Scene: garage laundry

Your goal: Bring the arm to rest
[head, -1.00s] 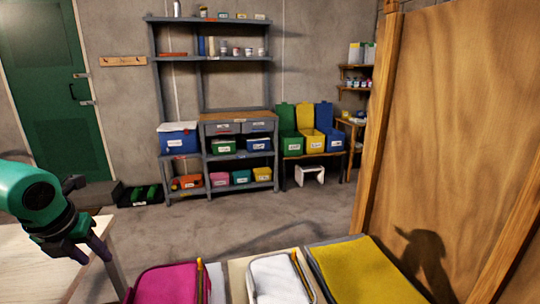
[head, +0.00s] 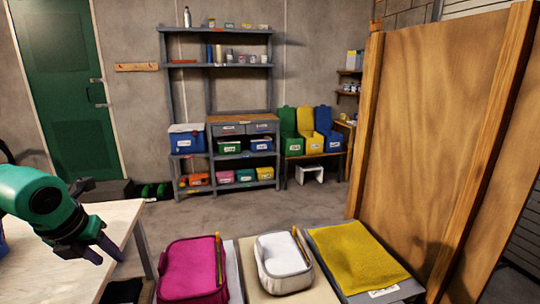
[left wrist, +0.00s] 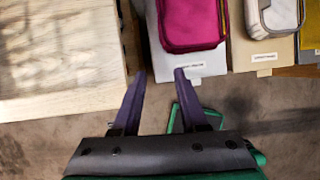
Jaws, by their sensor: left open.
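My left arm comes in from the left in the head view. Its gripper (head: 106,254) is open and empty, with two purple fingers pointing down and to the right, by the right edge of a pale wooden table (head: 95,235). In the left wrist view the two fingers (left wrist: 160,75) are apart with nothing between them. There the tabletop (left wrist: 55,65) lies to the left and a magenta case (left wrist: 192,22) lies beyond the fingertips. My right gripper is not in view.
The magenta case (head: 190,268), a white-grey case (head: 284,262) and a yellow cloth (head: 355,255) lie in a row at the front. A tall wooden panel (head: 420,150) stands at the right. Shelves (head: 225,130) stand at the back, with open floor before them.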

